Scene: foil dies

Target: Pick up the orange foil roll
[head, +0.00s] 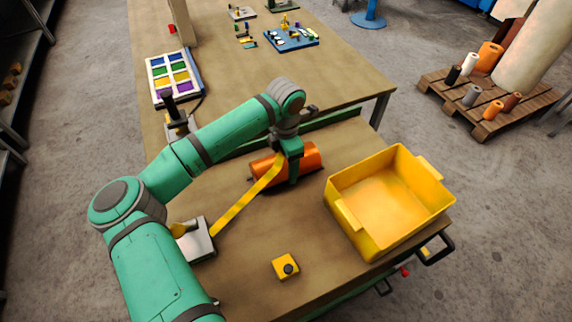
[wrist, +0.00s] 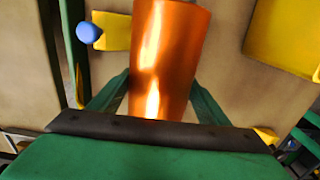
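The orange foil roll (head: 304,158) lies on its side on the near wooden worktop, left of the yellow bin. My gripper (head: 288,172) points down over the roll and hides part of it in the head view. In the wrist view, the roll (wrist: 172,55) runs up the picture between my two fingers (wrist: 160,85), one on each side. The fingertips meet the roll's outline or pass behind it. I cannot tell whether they press on it. The roll appears to rest at worktop level.
The yellow bin (head: 385,200) stands empty at right. A yellow strip (head: 245,197) runs from near the roll to a metal block (head: 197,240). A yellow button box (head: 286,266) sits in front. In the wrist view, a blue ball (wrist: 88,32) sits beside a yellow piece (wrist: 112,31).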

